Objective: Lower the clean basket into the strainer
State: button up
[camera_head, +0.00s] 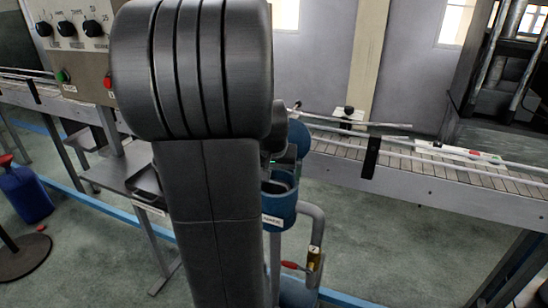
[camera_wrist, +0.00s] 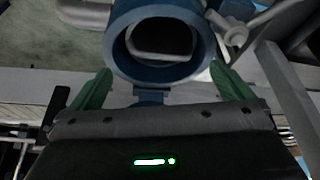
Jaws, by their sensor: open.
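The blue strainer (camera_head: 283,208) stands right of my arm in the head view, with a white label on its front. Its blue round lid (camera_head: 299,137) stands raised behind it. In the wrist view the strainer's thick blue rim (camera_wrist: 121,48) is at the top centre, its mouth open. A grey-rimmed, dark-centred piece (camera_wrist: 163,56) sits inside the mouth; it looks like a basket, but I cannot tell if it is the clean one. My gripper (camera_wrist: 160,72) is open, its green fingers wide apart on either side of the strainer. My arm hides the gripper in the head view.
A conveyor (camera_head: 430,175) with rails runs behind the strainer. A metal stand with a dark tray (camera_head: 146,182) is left of my arm, below a control panel (camera_head: 78,38). A blue can (camera_head: 24,194) stands at far left. A grey pipe (camera_head: 317,222) with a red-handled valve adjoins the strainer.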

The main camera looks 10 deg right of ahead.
jog(key=v, duration=1.2)
jog(key=shift+r, duration=0.25)
jog(key=shift+s, duration=0.1)
jog(key=x, duration=1.3)
jog(key=shift+f, duration=0.4)
jog(key=shift+r+p, duration=0.45)
jog(key=shift+r, duration=0.15)
jog(key=shift+f, duration=0.1)
